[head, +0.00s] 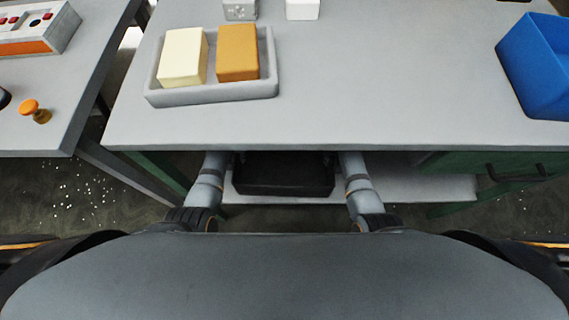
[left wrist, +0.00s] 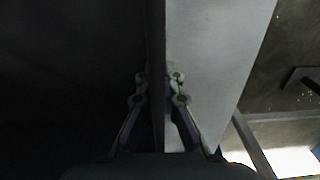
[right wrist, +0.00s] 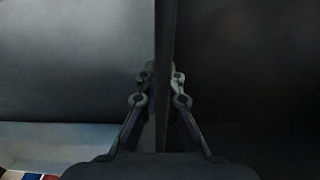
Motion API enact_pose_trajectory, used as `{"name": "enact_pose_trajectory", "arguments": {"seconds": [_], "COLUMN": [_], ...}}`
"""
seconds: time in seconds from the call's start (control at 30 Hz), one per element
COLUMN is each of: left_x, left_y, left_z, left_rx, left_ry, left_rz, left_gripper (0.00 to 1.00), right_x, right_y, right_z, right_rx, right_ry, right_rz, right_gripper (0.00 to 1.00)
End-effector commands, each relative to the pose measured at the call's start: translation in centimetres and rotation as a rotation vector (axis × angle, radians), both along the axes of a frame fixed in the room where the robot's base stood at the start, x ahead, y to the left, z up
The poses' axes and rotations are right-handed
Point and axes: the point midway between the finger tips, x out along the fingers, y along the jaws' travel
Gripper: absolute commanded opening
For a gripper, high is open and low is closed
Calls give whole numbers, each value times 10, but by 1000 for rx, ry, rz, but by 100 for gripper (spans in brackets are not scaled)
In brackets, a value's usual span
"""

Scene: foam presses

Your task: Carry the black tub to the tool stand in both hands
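The black tub (head: 284,175) shows in the head view between my two forearms, below the front edge of the grey worktop, over a pale lower shelf. The worktop hides its far part. In the left wrist view my left gripper (left wrist: 158,74) has one finger on each side of the tub's wall (left wrist: 156,40) and looks shut on it. In the right wrist view my right gripper (right wrist: 161,74) straddles the opposite wall (right wrist: 166,40) and looks shut on it. Both grippers are hard to make out in the head view. I cannot identify the tool stand.
The grey worktop (head: 350,100) overhangs the tub. It carries a grey tray (head: 210,93) with a cream block and an orange block, and a blue bin (head: 540,65). The pale shelf (head: 410,188) lies below. Another table (head: 60,110) stands at left.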

Motion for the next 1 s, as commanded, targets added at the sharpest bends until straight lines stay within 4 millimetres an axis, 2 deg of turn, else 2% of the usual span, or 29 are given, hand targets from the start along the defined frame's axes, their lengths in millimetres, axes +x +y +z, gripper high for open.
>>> {"name": "enact_pose_trajectory", "arguments": {"seconds": [0.67,0.87,1.0], "left_x": [1,1,0], "left_y": [0,0,0], "left_z": [1,20,43], "left_rx": [0,0,1], "left_ry": [-1,-4,-4], "left_rz": [0,0,0], "left_gripper": [0,0,0], "right_x": [1,1,0], "right_y": [0,0,0], "right_z": [1,20,43], "right_rx": [0,0,-1], "right_ry": [-2,-3,-5], "right_rz": [0,-1,0], "right_gripper": [0,0,0]}}
